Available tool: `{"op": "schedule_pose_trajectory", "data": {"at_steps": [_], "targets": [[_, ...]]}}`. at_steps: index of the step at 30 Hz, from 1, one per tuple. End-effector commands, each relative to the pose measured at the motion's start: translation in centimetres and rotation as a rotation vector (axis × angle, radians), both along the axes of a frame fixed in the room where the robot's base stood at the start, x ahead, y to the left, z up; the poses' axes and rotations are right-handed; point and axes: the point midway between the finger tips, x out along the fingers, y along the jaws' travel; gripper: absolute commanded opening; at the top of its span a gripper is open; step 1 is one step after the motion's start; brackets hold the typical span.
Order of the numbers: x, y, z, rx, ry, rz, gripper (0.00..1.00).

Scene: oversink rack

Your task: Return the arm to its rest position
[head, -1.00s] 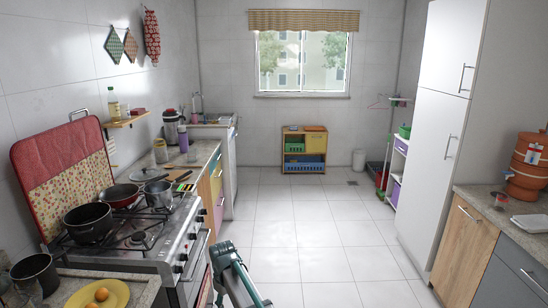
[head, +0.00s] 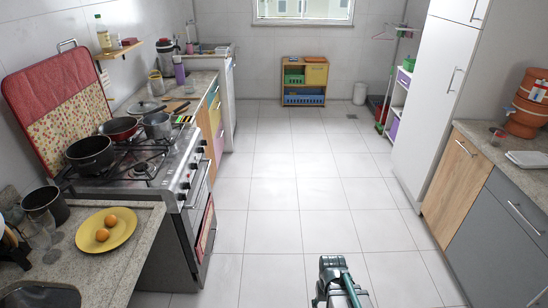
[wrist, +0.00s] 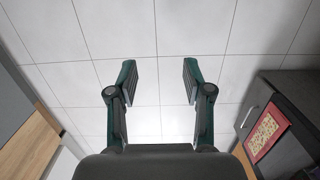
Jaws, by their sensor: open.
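My gripper shows in the wrist view (wrist: 160,82) with its two dark green fingers spread apart and nothing between them. In the head view a green and grey part of my arm (head: 338,280) shows at the bottom, right of centre, over the floor. The fingertips cannot be made out in the head view. My arm stands clear of the stove on the left and the cabinets on the right.
The stove (head: 140,170) with pots and the counter with a yellow plate (head: 106,230) stand on the left. Grey and wood cabinets (head: 500,225) line the right. A small wooden shelf unit (head: 304,76) stands at the back. The tiled floor (head: 285,160) between is free.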

Motion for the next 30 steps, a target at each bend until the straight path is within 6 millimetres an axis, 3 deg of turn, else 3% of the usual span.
{"op": "schedule_pose_trajectory", "data": {"at_steps": [5,12,21,25,30], "targets": [[-4.4,0.0,-3.7,0.000,0.097,0.002,0.50],[-12.6,0.0,-9.2,0.000,0.264,0.002,0.50],[-22.6,0.1,-13.4,0.001,0.448,0.002,0.50],[-24.9,0.1,-14.1,0.001,0.489,0.002,0.50],[-25.8,0.1,-14.3,0.001,0.507,0.002,0.50]]}}
